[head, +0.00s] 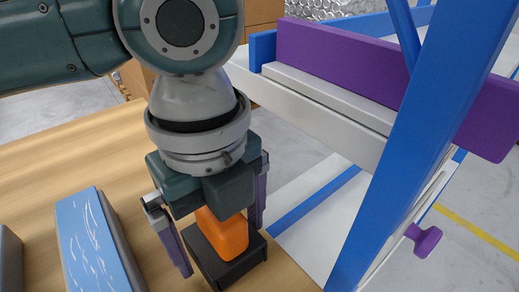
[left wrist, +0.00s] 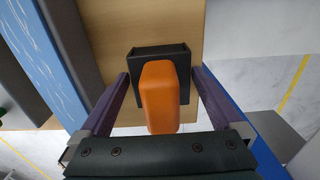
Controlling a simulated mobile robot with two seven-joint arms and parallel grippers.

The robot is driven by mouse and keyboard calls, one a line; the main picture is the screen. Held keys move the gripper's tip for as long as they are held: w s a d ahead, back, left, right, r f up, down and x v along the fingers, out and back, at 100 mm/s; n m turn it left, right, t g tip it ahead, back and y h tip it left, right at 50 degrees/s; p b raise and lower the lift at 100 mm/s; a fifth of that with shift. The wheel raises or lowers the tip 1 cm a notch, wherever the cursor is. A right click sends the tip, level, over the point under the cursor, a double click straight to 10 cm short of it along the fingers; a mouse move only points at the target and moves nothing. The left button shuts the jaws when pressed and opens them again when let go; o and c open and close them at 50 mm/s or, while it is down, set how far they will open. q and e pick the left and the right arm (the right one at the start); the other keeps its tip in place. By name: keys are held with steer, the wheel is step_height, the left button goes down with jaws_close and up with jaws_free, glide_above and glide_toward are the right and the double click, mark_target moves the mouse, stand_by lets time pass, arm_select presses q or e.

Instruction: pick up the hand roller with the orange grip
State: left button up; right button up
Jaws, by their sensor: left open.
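The hand roller's orange grip (head: 222,234) stands up from a black base or holder (head: 244,266) near the table's right edge. In the left wrist view the orange grip (left wrist: 161,92) lies between the two fingers, with the black part (left wrist: 143,56) behind it. My left gripper (head: 225,248) points down over it, open, with one purple finger on each side of the grip. In the left wrist view gaps show between the fingers (left wrist: 162,98) and the grip. The roller part itself is not clear to see. My right gripper is not in view.
A blue-topped block with white streaks (head: 92,240) lies on the wooden table (head: 40,185) left of the gripper. A blue, white and purple press frame (head: 400,190) stands close on the right, beyond the table edge. A purple knob (head: 424,240) sticks out from it.

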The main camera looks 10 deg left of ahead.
arm_select(q)
steer(key=shift+f, duration=0.15)
steer(key=c, duration=1.5)
